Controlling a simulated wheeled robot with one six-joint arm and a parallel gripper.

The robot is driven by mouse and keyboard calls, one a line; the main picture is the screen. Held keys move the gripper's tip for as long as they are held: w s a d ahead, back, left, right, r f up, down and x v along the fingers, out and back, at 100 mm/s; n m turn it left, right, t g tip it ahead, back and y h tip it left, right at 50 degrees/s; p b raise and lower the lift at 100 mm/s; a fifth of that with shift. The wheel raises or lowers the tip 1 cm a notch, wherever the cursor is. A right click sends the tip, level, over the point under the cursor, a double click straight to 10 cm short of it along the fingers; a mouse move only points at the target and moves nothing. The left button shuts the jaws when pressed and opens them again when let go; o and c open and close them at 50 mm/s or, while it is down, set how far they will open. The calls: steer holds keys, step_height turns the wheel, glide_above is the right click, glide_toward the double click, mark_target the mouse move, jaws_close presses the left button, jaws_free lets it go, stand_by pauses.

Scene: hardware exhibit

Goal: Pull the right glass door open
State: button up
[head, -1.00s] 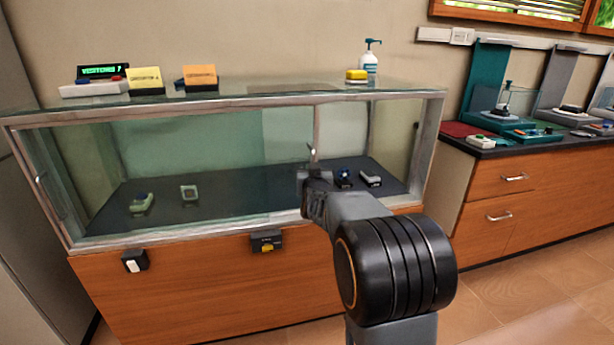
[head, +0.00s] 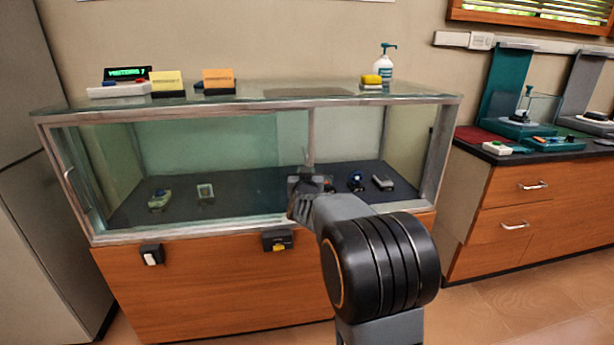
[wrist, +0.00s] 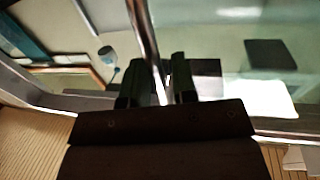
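The display case has a framed glass front. Its right glass door (head: 350,150) lies right of the middle upright; I cannot tell whether it stands slightly ajar. My gripper (head: 307,182) is at the case front by that upright, seen from behind in the head view. In the wrist view my gripper (wrist: 160,82) has one dark finger on each side of a shiny metal bar (wrist: 147,40), apparently the door's handle or edge. The gap around the bar is narrow, and I cannot tell whether the fingers press on it. The left door's handle (head: 70,190) is at the far left.
Wooden drawers (head: 525,205) are at the right. Floor (head: 500,300) is clear at front right.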

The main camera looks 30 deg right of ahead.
steer(key=shift+o, duration=0.9)
steer(key=p+v, duration=0.2)
steer(key=v, duration=1.1)
steer(key=shift+s+a+p, duration=0.2)
steer(key=shift+s+p, duration=0.1)
steer(key=shift+s, duration=0.05)
